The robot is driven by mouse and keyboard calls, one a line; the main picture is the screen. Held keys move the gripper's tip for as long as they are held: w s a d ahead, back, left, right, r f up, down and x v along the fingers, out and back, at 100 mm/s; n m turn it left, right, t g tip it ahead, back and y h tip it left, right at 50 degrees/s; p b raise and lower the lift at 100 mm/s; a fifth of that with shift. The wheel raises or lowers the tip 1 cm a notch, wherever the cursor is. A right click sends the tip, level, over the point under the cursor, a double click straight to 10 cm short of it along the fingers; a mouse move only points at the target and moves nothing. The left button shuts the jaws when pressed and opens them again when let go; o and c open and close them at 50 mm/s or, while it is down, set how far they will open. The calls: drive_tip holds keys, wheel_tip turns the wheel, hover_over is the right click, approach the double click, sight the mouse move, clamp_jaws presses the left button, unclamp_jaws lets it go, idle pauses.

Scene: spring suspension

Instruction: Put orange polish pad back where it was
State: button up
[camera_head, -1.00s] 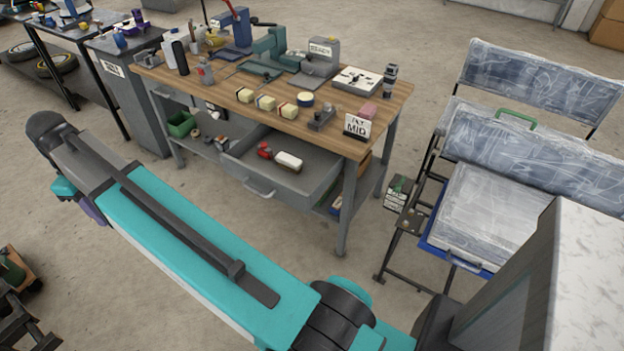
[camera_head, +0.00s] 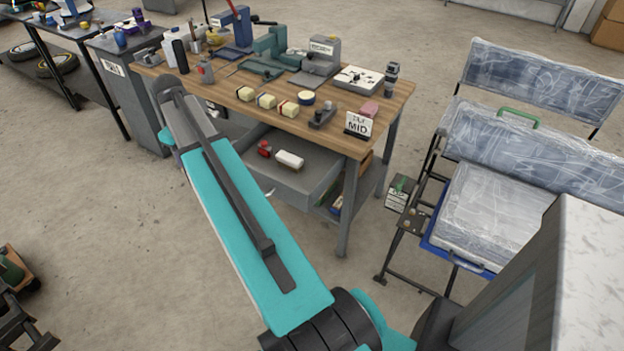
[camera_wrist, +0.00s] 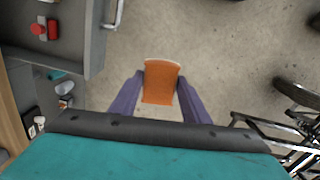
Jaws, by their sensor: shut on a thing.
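The orange polish pad (camera_wrist: 161,82) shows in the wrist view, held between the two purple fingers of my gripper (camera_wrist: 160,88). The gripper is shut on it, with bare floor beneath. The pad and gripper do not show in the head view, where my arm hides that area. The workbench (camera_head: 222,88) has a wooden top. Its grey drawer (camera_head: 310,190) is pulled open and holds a red item (camera_head: 264,148) and a white block (camera_head: 289,159). In the wrist view the open drawer (camera_wrist: 70,60) lies to the left of the pad.
Several pale yellow blocks, a vise (camera_head: 270,55) and a MID sign (camera_head: 358,125) stand on the benchtop. Bicycle parts (camera_wrist: 298,95) show at the right in the wrist view. Floor in front of the bench is clear.

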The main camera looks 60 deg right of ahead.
drive_tip(key=s+d+f+m, duration=0.1)
drive_tip(key=s+d, duration=0.2)
drive_tip(key=d, duration=0.2)
drive_tip(key=s+d+f+m, duration=0.1)
drive_tip(key=s+d, duration=0.2)
drive_tip(key=d, duration=0.3)
drive_tip(key=s+d+f+m+b, duration=0.1)
drive_tip(key=s+d+f, duration=0.1)
drive_tip(key=d, duration=0.4)
drive_tip(key=shift+s+d+f, duration=0.1)
drive_tip(key=shift+s+d, duration=0.15)
drive_tip(key=shift+s, duration=0.3)
drive_tip(key=s+d+f+m+b, duration=0.1)
drive_tip(key=s+d+f+m, duration=0.2)
drive_tip(key=s+d, duration=1.1)
drive_tip(key=shift+f, duration=0.55)
hover_over(314, 178)
drive_tip(key=shift+d+f+p, duration=0.15)
drive_tip(key=shift+f+p, duration=0.2)
drive_tip(key=shift+f, duration=2.8)
drive_tip(key=shift+f, duration=0.1)
drive_tip(key=shift+f+p, duration=0.35)
drive_tip(key=shift+f, duration=1.4)
drive_tip(key=shift+f, duration=0.1)
drive_tip(key=o, duration=0.9)
drive_tip(key=shift+o, duration=0.2)
